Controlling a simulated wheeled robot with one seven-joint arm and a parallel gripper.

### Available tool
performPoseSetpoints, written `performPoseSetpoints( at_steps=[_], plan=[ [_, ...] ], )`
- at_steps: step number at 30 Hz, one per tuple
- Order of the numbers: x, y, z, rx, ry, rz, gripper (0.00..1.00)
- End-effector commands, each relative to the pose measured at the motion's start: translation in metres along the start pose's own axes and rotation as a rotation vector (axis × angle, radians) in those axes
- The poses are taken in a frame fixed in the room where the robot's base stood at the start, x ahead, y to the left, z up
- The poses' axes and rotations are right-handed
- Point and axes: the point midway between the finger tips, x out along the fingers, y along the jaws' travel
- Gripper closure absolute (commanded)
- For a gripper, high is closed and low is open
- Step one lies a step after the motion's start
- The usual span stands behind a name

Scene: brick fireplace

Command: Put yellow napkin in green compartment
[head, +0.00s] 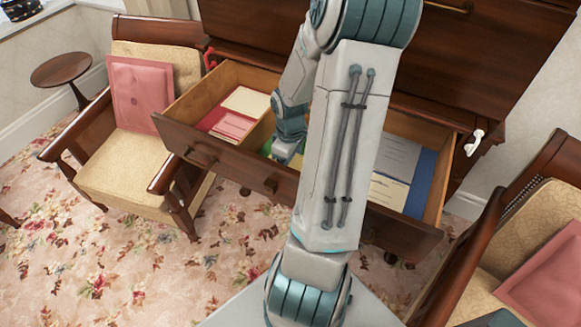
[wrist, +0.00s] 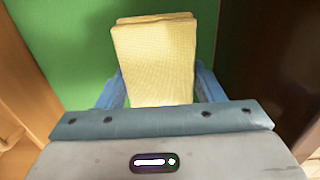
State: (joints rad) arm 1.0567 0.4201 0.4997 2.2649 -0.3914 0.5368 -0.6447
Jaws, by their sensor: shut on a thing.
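The yellow napkin (wrist: 155,60), a folded rectangle, is between the two blue fingers of my gripper (wrist: 157,88) in the wrist view. The gripper is shut on it. Behind the napkin is the green compartment floor (wrist: 60,45), with wooden walls on both sides. I cannot tell whether the napkin touches the green floor. In the head view my gripper (head: 285,150) is at the middle of the open drawer (head: 225,150), with a bit of green (head: 267,146) beside it. My arm hides much of the middle compartment and the napkin there.
The left compartment holds red and cream items (head: 235,122). The right one holds grey, blue and cream items (head: 397,165). Wooden dividers and the drawer front (head: 230,168) bound the space. Armchairs stand left (head: 130,170) and right (head: 540,240). A small round table (head: 62,70) stands far left.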

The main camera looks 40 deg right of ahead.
Motion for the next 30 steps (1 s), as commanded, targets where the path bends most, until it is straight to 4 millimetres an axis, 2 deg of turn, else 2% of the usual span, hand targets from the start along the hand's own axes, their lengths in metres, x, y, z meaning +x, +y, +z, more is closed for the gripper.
performPoseSetpoints(
  at_steps=[3,6,17,18,19,20,30],
  plan=[
    [0.020,-0.001,0.000,-0.001,-0.002,-0.004,0.61],
    [0.030,-0.001,0.000,-0.002,-0.001,-0.003,0.61],
    [0.034,-0.001,0.000,-0.002,0.000,-0.001,0.61],
    [0.033,-0.001,0.000,-0.001,0.000,-0.001,0.28],
    [0.033,-0.001,0.000,-0.001,0.000,-0.001,0.19],
    [0.033,-0.001,0.000,-0.001,0.000,-0.001,0.17],
    [0.028,-0.001,0.000,-0.002,0.000,0.000,0.17]
  ],
)
